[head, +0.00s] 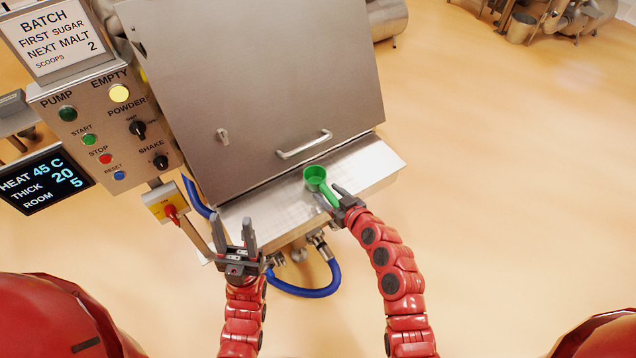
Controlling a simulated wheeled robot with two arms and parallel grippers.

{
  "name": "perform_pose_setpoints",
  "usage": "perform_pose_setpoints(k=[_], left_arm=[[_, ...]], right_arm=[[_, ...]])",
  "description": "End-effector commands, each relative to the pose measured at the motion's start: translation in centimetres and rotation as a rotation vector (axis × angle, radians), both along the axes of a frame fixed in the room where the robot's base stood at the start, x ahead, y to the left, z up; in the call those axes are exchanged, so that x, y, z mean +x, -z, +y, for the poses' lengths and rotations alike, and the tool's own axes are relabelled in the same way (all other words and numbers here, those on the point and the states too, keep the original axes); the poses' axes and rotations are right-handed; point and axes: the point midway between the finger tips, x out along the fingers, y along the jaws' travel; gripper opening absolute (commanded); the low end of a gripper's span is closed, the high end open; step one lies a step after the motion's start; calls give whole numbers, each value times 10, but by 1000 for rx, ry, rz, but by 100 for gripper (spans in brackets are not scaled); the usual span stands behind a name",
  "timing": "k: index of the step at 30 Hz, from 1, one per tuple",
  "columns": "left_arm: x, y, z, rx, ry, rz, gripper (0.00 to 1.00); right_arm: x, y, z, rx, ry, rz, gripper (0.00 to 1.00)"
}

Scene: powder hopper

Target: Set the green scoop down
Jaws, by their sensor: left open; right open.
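The green scoop (316,175) is on or just above the metal ledge at the front of the hopper; I cannot tell if it touches. Its round cup points away from me and its handle runs down toward my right gripper (334,196). The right gripper is open, with its fingers around or beside the handle end. My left gripper (234,236) is open and empty, fingers pointing up, near the ledge's left front edge.
The hopper's large metal door (260,80) with a bar handle (304,145) stands behind the ledge (365,165). A control panel (108,120), a display (45,180) and a red switch (171,212) are at left. A blue hose (310,292) loops below. Floor at right is clear.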

Motion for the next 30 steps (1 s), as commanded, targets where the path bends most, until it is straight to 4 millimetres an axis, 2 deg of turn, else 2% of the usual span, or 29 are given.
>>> perform_pose_setpoints(k=[2, 12, 30], left_arm=[[0, 0, 0, 0, 0, 0, 50], [0, 0, 0, 0, 0, 0, 50], [0, 1, 0, 0, 0, 0, 50]], right_arm=[[0, 0, 0, 0, 0, 0, 59], [0, 0, 0, 0, 1, 0, 0], [0, -3, 0, 1, 0, -1, 0]])
